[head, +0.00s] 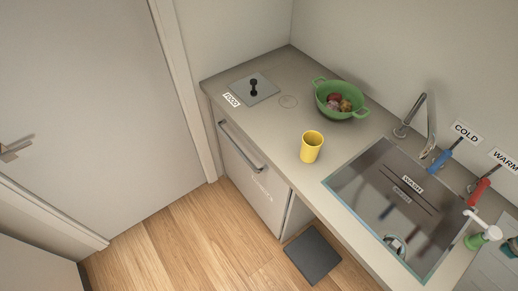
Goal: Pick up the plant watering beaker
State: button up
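A yellow beaker-shaped cup (312,149) stands upright on the counter, near its front edge and just left of the sink. It is the only beaker-like thing I can make out, and it carries no readable label. Its open rim faces up; I cannot tell whether it holds anything. Nothing touches it. My gripper is not in view.
A green two-handled bowl (335,113) with several round items stands behind the cup. A plate with a black crank (254,88) is at the far left. The sink (352,185) and blue (447,154) and red (479,191) levers are right. A dark mat (313,255) lies on the floor.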

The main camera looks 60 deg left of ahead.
aim_at(312, 141)
jog(key=u, duration=1.9)
jog(key=z, duration=2.2)
jog(key=u, duration=2.25)
